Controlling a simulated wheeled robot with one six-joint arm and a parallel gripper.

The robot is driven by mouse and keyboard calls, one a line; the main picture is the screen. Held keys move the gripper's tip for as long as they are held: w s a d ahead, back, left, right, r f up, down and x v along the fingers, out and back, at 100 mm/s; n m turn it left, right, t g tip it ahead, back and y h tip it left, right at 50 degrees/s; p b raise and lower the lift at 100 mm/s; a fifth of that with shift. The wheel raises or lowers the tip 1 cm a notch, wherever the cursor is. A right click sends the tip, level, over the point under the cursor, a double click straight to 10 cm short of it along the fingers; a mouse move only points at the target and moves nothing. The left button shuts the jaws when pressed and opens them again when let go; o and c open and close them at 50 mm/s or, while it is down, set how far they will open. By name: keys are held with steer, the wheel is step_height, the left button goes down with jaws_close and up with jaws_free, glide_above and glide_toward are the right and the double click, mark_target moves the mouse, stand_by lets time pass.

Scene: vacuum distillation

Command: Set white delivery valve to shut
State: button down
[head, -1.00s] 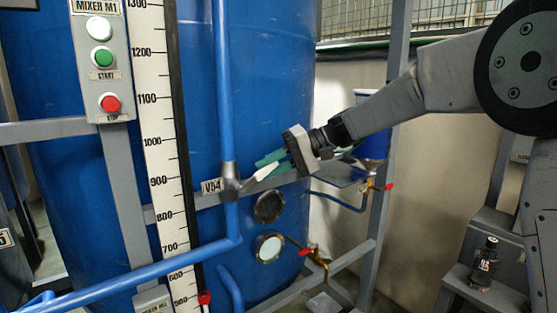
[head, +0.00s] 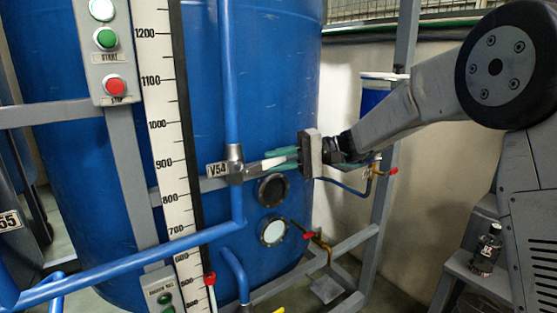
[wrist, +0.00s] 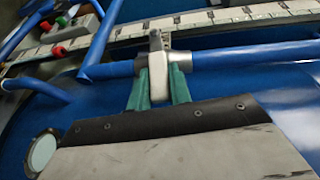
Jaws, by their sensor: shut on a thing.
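The white delivery valve, labelled V54, has a grey body (head: 235,166) on the vertical blue pipe. Its white lever (head: 276,163) points right, roughly across that pipe and tilted slightly up at its outer end. My gripper (head: 285,160) comes in from the right, its green fingers shut on the lever. In the wrist view, the white lever (wrist: 157,90) sits between the two green fingers of my gripper (wrist: 159,85), with the valve body just beyond.
A large blue tank (head: 285,60) stands close behind the valve. A measuring scale (head: 163,110) and a button panel (head: 108,60) are on the left. Red-handled taps (head: 318,238) and a grey frame post (head: 383,210) stand on the lower right.

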steer(key=c, duration=1.3)
jaws_free()
steer(key=shift+d, duration=0.1)
steer(key=v, duration=0.7)
steer(key=shift+w+d, duration=0.1)
steer(key=shift+d, duration=0.2)
